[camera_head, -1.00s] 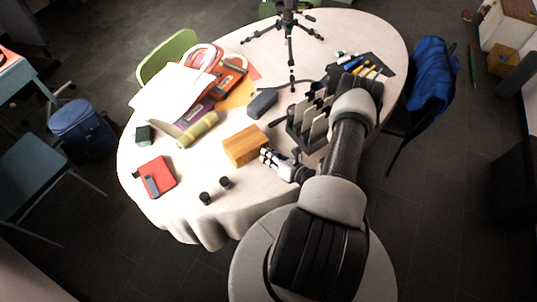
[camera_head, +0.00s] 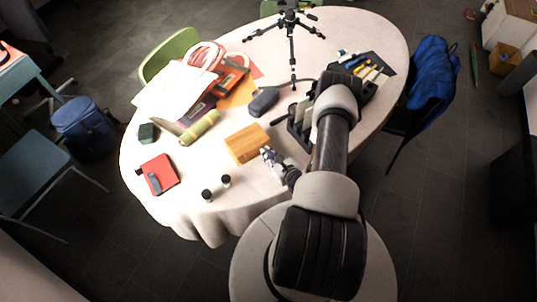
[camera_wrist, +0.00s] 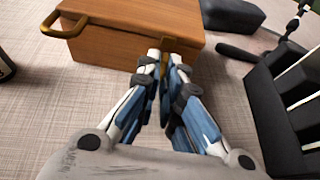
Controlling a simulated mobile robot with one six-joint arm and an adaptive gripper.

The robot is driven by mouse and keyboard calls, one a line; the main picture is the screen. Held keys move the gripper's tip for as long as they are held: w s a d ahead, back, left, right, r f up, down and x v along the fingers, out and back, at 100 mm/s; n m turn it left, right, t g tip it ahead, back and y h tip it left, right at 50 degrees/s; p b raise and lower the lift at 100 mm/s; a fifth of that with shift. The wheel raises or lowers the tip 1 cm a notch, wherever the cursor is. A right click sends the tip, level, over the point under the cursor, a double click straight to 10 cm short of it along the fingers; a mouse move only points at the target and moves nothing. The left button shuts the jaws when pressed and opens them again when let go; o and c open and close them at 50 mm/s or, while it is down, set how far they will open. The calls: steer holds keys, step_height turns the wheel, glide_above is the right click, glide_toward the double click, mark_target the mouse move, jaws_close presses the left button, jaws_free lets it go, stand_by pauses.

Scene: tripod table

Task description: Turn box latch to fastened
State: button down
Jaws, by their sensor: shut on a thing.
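The wooden box (camera_head: 246,144) stands on the white table in the head view, left of my gripper (camera_head: 269,155). In the wrist view the box (camera_wrist: 125,38) fills the upper left, with a brass handle (camera_wrist: 62,25) on its left end. Brass-coloured latch metal (camera_wrist: 165,72) shows between my fingertips at the box's near right face. My gripper (camera_wrist: 165,62) is shut on this latch. Most of the latch is hidden by the fingers, so I cannot tell its exact angle.
A black rack with upright plates (camera_wrist: 285,110) stands close on the right. A dark case (camera_head: 263,102) lies behind the box. A red notebook (camera_head: 159,174) lies farther left, with clear cloth between.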

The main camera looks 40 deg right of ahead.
stand_by(0.3)
steer(key=c, duration=2)
jaws_free()
steer(key=shift+c, duration=0.2)
steer(key=shift+s, duration=0.1)
steer(key=v, duration=0.6)
steer(key=shift+s+a+r, duration=0.15)
steer(key=shift+s+r, duration=0.1)
steer(key=shift+s, duration=0.35)
